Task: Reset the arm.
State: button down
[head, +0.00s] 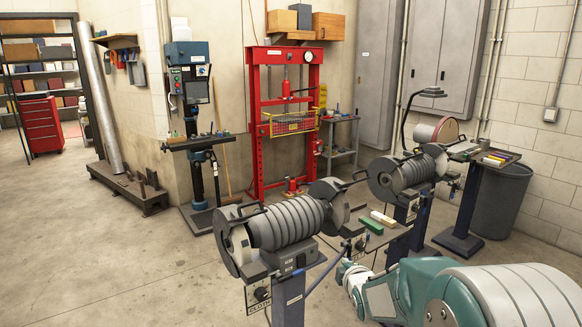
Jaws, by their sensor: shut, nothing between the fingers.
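My gripper is not clearly seen in the head view, and I cannot make out any fingertips. A rounded teal and grey body with pale panels fills the lower right corner. I cannot tell whether it is part of my own arm. No tube chassis shows in this view.
Close in front stands a ribbed grey bench grinder (285,226) on a pedestal. A second grinder (405,172) stands behind it to the right. A red press (258,125) and a drill press (197,140) stand farther back. A grey bin (502,200) is right. The left floor (110,265) is clear.

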jog(key=s+d+r+m+g+h, duration=0.1)
jog(key=s+r+m+g, duration=0.1)
jog(key=s+r+m, duration=0.45)
jog(key=s+d+r+m+g+h, duration=0.1)
jog(key=s+m+g, duration=0.15)
jog(key=s, duration=0.75)
jog(key=s+m+g, duration=0.4)
jog(key=s+m, duration=0.4)
jog(key=s, duration=1.2)
jog(key=shift+a+f+y, duration=0.25)
jog(key=shift+f+y, duration=0.15)
